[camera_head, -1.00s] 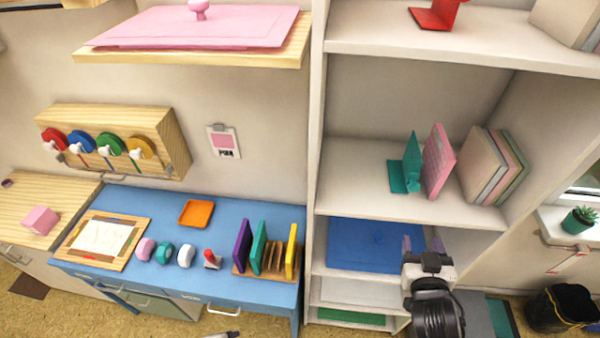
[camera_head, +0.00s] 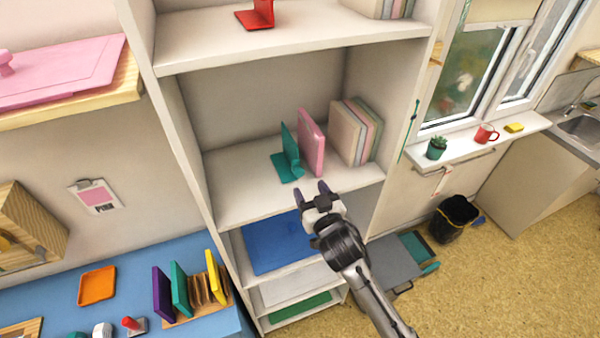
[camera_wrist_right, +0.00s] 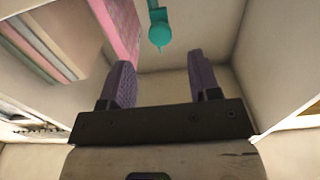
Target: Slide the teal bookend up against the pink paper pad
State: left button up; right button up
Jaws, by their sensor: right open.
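The teal bookend (camera_head: 289,158) stands on the middle shelf of the white shelf unit, with its flat foot toward the left. The pink paper pad (camera_head: 312,143) stands upright just right of it, with a narrow gap between them. In the right wrist view the teal bookend (camera_wrist_right: 159,27) is ahead of the fingers, and the pink pad (camera_wrist_right: 122,30) is to its left. My right gripper (camera_head: 311,190) is open and empty, with purple fingers, near the shelf's front edge and short of the bookend. My left gripper is not in view.
Several books (camera_head: 352,133) stand right of the pad. The shelf board (camera_head: 240,195) is bare left of the bookend. A red bookend (camera_head: 259,15) is on the shelf above, and a blue mat (camera_head: 272,243) is on the one below. The unit's side walls bound the space.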

aim_at(300, 174)
jog(key=shift+x, duration=3.3)
grip_shut()
